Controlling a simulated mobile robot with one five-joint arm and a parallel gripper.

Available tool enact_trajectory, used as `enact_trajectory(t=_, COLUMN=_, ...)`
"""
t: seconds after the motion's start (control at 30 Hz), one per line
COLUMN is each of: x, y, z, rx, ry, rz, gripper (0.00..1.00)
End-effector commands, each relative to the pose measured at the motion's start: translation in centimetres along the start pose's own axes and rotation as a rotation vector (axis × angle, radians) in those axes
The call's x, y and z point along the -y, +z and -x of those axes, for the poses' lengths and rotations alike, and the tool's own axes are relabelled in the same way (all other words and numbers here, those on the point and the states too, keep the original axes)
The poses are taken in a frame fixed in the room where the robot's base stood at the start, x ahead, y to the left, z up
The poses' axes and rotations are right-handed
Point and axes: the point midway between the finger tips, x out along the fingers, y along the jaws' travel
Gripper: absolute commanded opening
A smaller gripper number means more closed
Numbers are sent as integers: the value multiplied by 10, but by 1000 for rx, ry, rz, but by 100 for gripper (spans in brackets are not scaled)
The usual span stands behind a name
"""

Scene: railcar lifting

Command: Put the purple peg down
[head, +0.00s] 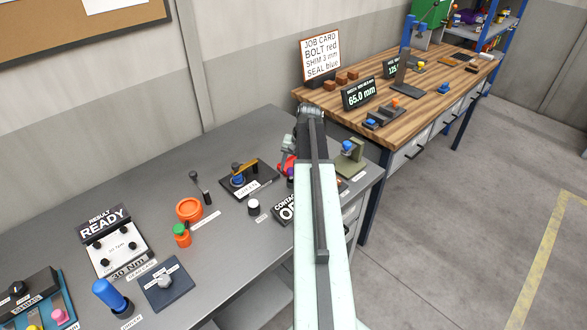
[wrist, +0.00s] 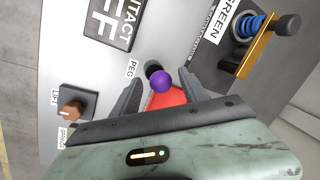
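The purple peg (wrist: 160,82) shows as a round purple knob in the wrist view, beside a dark round spot and a "PEG" label (wrist: 132,69). Whether the peg stands in a hole is hidden. In the head view my arm covers most of this spot; only a sliver of purple (head: 290,172) shows beside it.
An olive stand with a blue knob (head: 349,160) is on the right. A wooden bench (head: 440,85) stands behind.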

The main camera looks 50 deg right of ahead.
Motion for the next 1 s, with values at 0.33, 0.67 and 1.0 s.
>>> enact_trajectory(t=0.33, x=0, y=0, z=5, rx=0, ry=0, rz=-2, gripper=51)
enact_trajectory(t=0.67, x=1, y=0, z=60, rx=0, ry=0, rz=-4, gripper=51)
enact_trajectory(t=1.0, x=0, y=0, z=124, rx=0, ry=0, rz=-4, gripper=51)
